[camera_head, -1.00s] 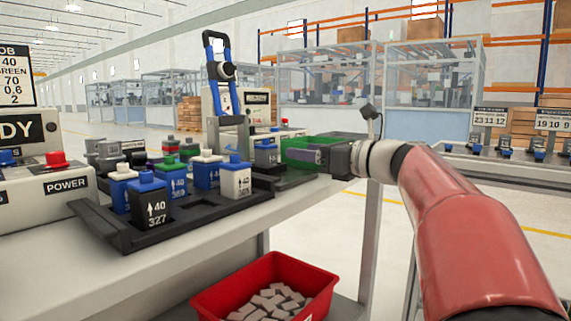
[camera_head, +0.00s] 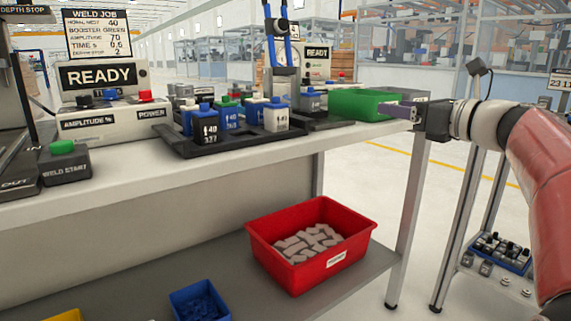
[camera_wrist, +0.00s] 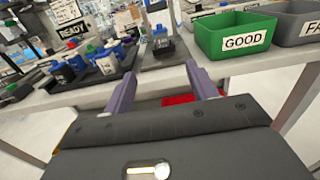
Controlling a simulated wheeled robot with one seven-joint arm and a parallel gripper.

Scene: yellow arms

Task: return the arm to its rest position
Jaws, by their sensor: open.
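My gripper (camera_head: 400,110) is at the right end of the bench in the head view, in front of the green bin (camera_head: 362,103). My red arm (camera_head: 540,170) reaches in from the right. In the wrist view the two purple fingers of my gripper (camera_wrist: 163,82) stand wide apart with nothing between them. Past the fingertips lie the bench edge and part of the red bin. The green bin marked GOOD (camera_wrist: 238,36) is to the right of the fingers.
A black tray (camera_head: 215,145) with several blue, white and black blocks stands on the bench. A red bin (camera_head: 348,248) of grey pieces and a blue bin (camera_head: 198,300) are on the lower shelf. A second stand (camera_head: 455,215) is at right. A grey bin (camera_wrist: 300,24) adjoins the green one.

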